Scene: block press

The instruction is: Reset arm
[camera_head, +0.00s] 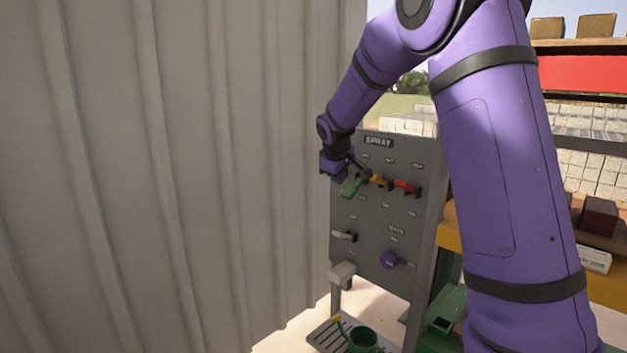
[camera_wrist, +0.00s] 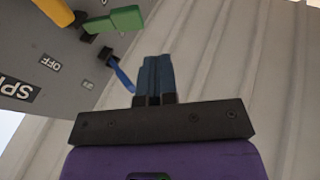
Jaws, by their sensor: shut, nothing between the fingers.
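My purple arm reaches across the head view to a grey control panel (camera_head: 372,223) marked SPRAY. My gripper (camera_wrist: 158,62) is shut with its blue fingers together and nothing between them. In the head view it is mostly hidden by my wrist, near the panel's upper left. In the wrist view a blue lever (camera_wrist: 121,74) is just left of the fingers, apart from them in the picture. A green lever (camera_head: 351,187) also shows in the wrist view (camera_wrist: 117,20).
A corrugated metal wall (camera_head: 150,180) stands close on the left. Lower on the panel are a white handle (camera_head: 343,235) and a purple knob (camera_head: 389,259). A green watering can (camera_head: 362,339) stands below. Shelves with blocks (camera_head: 590,150) are at right.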

